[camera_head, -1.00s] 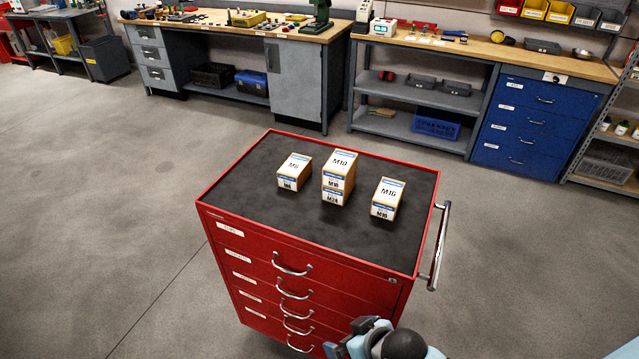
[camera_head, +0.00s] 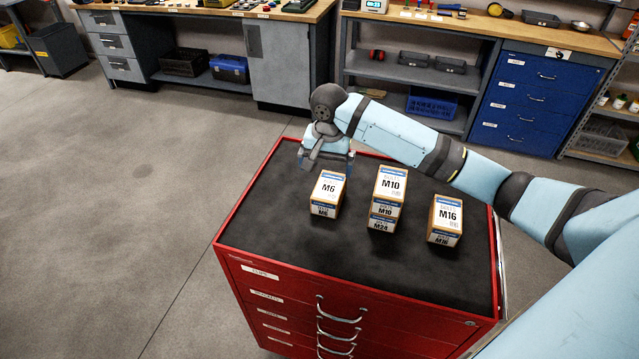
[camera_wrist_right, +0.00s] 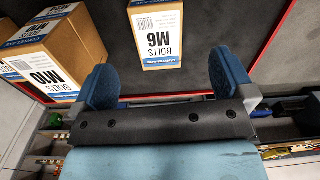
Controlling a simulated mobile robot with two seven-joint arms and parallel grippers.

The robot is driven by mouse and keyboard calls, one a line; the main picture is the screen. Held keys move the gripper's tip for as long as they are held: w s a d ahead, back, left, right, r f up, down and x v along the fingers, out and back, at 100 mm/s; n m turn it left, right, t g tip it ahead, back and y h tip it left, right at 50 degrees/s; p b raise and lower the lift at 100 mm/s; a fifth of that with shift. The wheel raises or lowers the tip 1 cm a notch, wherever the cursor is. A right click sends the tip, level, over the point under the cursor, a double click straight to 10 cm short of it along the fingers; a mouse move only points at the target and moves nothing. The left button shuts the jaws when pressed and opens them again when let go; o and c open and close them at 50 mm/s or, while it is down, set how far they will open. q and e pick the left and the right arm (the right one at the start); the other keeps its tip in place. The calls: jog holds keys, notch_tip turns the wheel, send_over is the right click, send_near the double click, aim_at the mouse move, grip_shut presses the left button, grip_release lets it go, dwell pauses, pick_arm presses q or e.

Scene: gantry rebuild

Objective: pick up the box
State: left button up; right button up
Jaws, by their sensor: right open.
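Small cardboard boxes with white and blue labels stand on the dark top of a red tool cabinet (camera_head: 270,215). The M6 box (camera_head: 326,192) is at left, the M10 box (camera_head: 390,188) sits stacked on the M24 box (camera_head: 381,224) in the middle, and the M16 box (camera_head: 446,216) is at right. My right gripper (camera_head: 327,163) is open and empty, just behind the M6 box. In the right wrist view, the M6 box (camera_wrist_right: 156,36) lies ahead between the open fingers (camera_wrist_right: 166,78), apart from them. The M10 box (camera_wrist_right: 45,55) is to the left there. My left gripper is out of view.
My right arm reaches over the cabinet's back right. Behind stand a workbench with a blue bin (camera_head: 432,105) and blue drawers (camera_head: 535,100). The cabinet top is clear left and in front of the boxes.

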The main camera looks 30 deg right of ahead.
aim_at(329, 186)
jog(key=shift+m, duration=0.5)
jog(key=f, duration=0.2)
jog(key=w+d+f, duration=0.1)
jog(key=f, duration=0.3)
jog(key=shift+w+d+p, duration=0.25)
jog(key=shift+d+p, duration=0.1)
jog(key=f, duration=0.3)
jog(key=f+p, duration=0.1)
jog(key=f, duration=0.1)
jog(key=shift+d+f, duration=0.25)
jog(key=shift+f, duration=0.1)
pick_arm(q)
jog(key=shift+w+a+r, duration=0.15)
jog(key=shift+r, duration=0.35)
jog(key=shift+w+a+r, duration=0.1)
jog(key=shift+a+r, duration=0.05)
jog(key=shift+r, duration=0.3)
pick_arm(e)
jog(key=c, duration=1.1)
jog(key=shift+w, duration=0.1)
jog(key=shift+c, duration=0.6)
jog(key=shift+r, duration=0.15)
